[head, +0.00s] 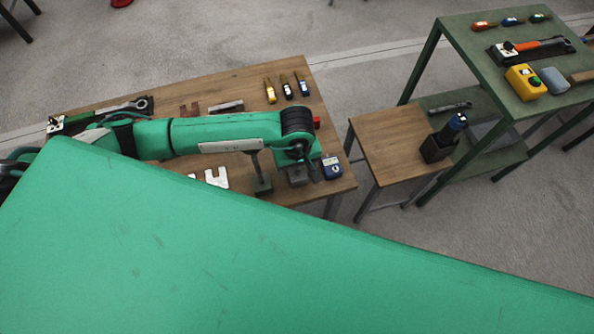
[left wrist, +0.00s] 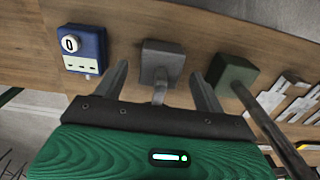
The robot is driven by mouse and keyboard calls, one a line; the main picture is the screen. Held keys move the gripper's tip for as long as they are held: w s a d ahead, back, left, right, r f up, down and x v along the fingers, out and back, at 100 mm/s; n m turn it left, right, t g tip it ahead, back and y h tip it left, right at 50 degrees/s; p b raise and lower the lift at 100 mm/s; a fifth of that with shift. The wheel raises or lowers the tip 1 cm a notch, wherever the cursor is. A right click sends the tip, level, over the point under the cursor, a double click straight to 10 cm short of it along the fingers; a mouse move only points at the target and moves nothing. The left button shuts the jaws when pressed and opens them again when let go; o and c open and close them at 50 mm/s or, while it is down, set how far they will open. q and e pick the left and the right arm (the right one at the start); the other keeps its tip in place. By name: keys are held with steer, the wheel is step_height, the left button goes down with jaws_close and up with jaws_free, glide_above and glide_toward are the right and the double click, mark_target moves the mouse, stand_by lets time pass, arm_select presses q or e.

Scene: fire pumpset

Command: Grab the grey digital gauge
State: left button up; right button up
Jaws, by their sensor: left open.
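The grey digital gauge appears to be the small grey block with a short stem (left wrist: 162,60) on the wooden table. In the left wrist view it lies between my fingers, its stem pointing toward the palm; its display is not visible. In the head view the grey block (head: 297,178) is partly hidden under my wrist. My left gripper (left wrist: 160,80) is open, with one finger on each side of the stem and no visible contact. It also shows in the head view (head: 308,165) near the table's right end. My right gripper is not in view.
A blue box with a white dial (left wrist: 83,48) and a green block with a rod (left wrist: 232,74) flank the gauge. White notched pieces (head: 216,178) lie nearby. Several screwdrivers (head: 287,88) lie at the back. A lower wooden stand (head: 385,150) is to the right.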

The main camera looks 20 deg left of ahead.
arm_select(q)
steer(key=shift+f, duration=0.55)
steer(key=c, duration=1.4)
jaws_close()
steer(key=shift+r, duration=0.15)
